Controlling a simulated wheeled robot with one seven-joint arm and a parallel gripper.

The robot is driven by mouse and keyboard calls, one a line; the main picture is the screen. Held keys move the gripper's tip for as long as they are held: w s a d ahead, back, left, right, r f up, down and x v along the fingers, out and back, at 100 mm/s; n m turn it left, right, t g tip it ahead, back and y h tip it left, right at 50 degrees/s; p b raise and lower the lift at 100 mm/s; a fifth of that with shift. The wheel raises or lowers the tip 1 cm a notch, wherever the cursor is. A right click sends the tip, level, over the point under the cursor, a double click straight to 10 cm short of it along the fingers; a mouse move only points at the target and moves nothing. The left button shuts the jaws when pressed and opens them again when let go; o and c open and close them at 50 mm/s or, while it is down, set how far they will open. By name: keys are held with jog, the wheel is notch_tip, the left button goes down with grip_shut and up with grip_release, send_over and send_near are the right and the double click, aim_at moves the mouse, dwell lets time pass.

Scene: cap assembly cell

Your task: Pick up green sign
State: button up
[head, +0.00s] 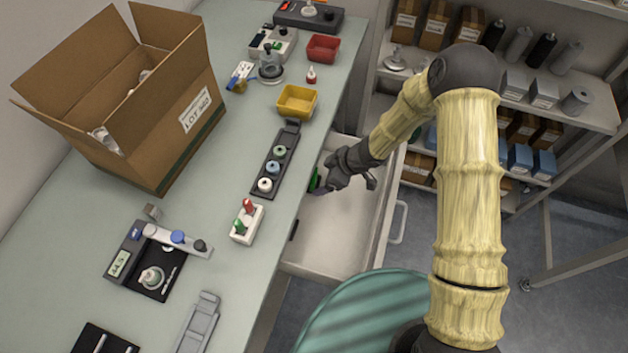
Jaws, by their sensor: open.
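A small green piece (314,181), which looks like the green sign, shows inside the open drawer (335,240), close to its left wall by the bench edge. It is partly covered by my gripper and its outline is hard to make out. My gripper (338,188) reaches down into the drawer just right of the green piece, with its fingers apart and nothing seen between them. I cannot tell whether a finger touches the green piece.
The bench (235,290) stands left of the drawer, with a cardboard box (160,165), a yellow bin (297,101) and a red bin (323,48). Shelves (590,115) stand at the right. A teal round surface (360,315) is below the drawer.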

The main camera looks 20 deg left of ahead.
aim_at(317, 184)
jog(key=shift+w+x, duration=0.15)
jog(key=shift+x, duration=1.15)
jog(key=shift+w+x, duration=0.15)
jog(key=shift+x, duration=1.15)
jog(key=c, duration=1)
